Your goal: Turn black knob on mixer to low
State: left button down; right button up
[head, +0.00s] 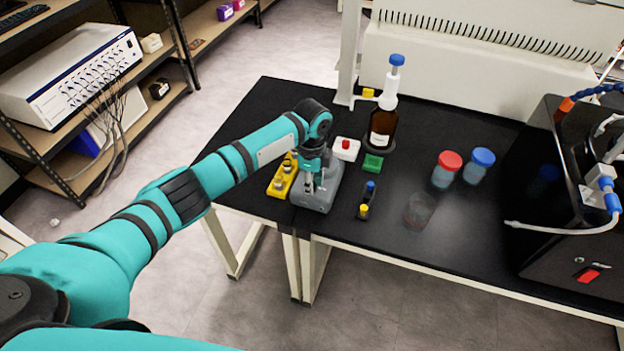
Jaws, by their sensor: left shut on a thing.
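The grey mixer (318,200) stands on the black bench near its front left edge. My left arm comes in from the left, and my left gripper (309,186) points down onto the mixer. Its fingers are shut on the mixer's black knob, which they mostly hide, so I cannot read its setting. My right gripper is not in view.
A yellow rack (281,182) stands close to the left of the mixer. Behind it are a white box with a red top (346,148), a green block (373,163) and a brown bottle (382,126). Small vials (365,208) stand just right of the mixer.

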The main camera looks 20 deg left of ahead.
pick_arm(q)
jog(key=shift+w+r+m, duration=0.1)
jog(key=shift+m, duration=1.1)
jog(key=c, duration=1.1)
grip_release()
jog(key=shift+r, duration=0.2)
notch_tip(320, 180, up, 12)
jog(key=shift+f, duration=0.25)
